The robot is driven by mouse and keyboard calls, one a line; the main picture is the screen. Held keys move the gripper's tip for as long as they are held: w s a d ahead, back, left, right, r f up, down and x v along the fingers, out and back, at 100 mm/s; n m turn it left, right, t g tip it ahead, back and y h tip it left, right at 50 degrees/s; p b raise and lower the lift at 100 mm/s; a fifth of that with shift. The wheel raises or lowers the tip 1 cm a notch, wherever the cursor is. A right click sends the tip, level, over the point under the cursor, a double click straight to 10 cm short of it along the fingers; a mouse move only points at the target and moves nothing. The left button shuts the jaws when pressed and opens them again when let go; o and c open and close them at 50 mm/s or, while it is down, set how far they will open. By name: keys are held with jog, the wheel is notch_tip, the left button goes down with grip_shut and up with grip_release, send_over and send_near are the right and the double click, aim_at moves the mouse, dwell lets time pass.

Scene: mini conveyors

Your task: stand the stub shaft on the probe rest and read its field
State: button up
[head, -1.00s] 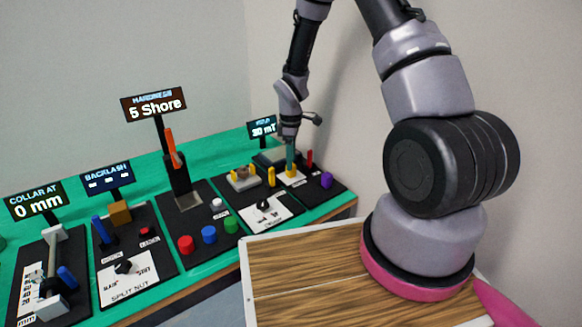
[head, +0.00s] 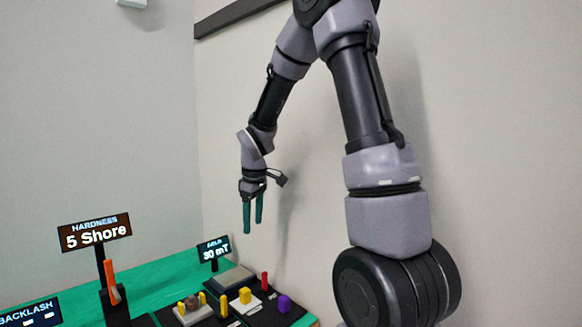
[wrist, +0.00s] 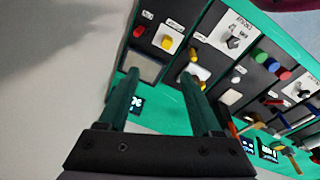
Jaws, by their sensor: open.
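My gripper (head: 252,226) is open and empty, raised in the air above the field station at the back right. Its two green fingers (wrist: 160,76) stand apart in the wrist view with nothing between them. A short yellow piece (head: 245,296), which may be the stub shaft, stands on a white card below; it also shows in the wrist view (wrist: 167,42). A grey plate (head: 234,277) lies beside it, near the display (head: 214,249) that reads 30 mT. I cannot tell for certain which part is the probe rest.
A red peg (head: 265,281) and a purple block (head: 284,303) stand close to the yellow piece. The hardness display (head: 96,233) reads 5 Shore, with an orange lever (head: 111,280) below it. The wall is close behind my arm.

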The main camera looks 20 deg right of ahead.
jog(key=s+d+r+m+t+y, duration=0.1)
jog(key=s+d+r+m+t, duration=0.2)
jog(key=s+r+m, duration=1)
jog(key=s+r+t, duration=0.2)
jog(key=s+r, duration=0.5)
jog(key=s, duration=0.2)
jog(key=shift+y, duration=0.4)
